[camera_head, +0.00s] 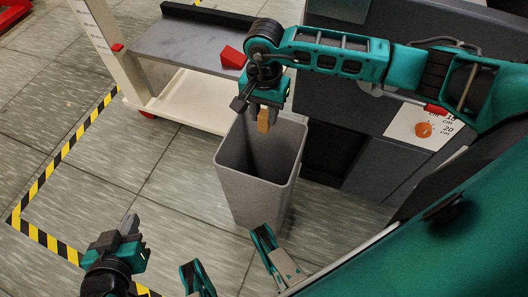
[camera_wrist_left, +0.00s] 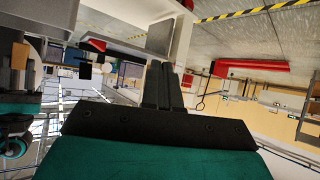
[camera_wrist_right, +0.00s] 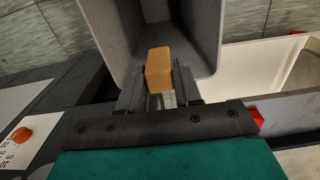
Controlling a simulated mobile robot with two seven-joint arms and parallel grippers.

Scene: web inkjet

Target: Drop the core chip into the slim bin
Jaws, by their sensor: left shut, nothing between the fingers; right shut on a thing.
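The core chip, a small orange-tan block (camera_head: 263,122), is held between the fingers of my right gripper (camera_head: 262,106). It also shows in the right wrist view (camera_wrist_right: 159,68), gripped at its lower end. The slim bin (camera_head: 252,190) is a tall grey open-topped bin standing on the floor. The chip and fingertips are over the bin's opening, near its back rim; the bin's inside (camera_wrist_right: 125,35) shows behind the chip in the right wrist view. My left gripper (camera_head: 130,226) is shut and empty, low at the left, apart from the bin. Its closed fingers show in the left wrist view (camera_wrist_left: 161,85).
A white sheet with an orange piece (camera_head: 423,130) lies at the right. Floor left of the bin is clear, inside yellow-black tape (camera_head: 45,175).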

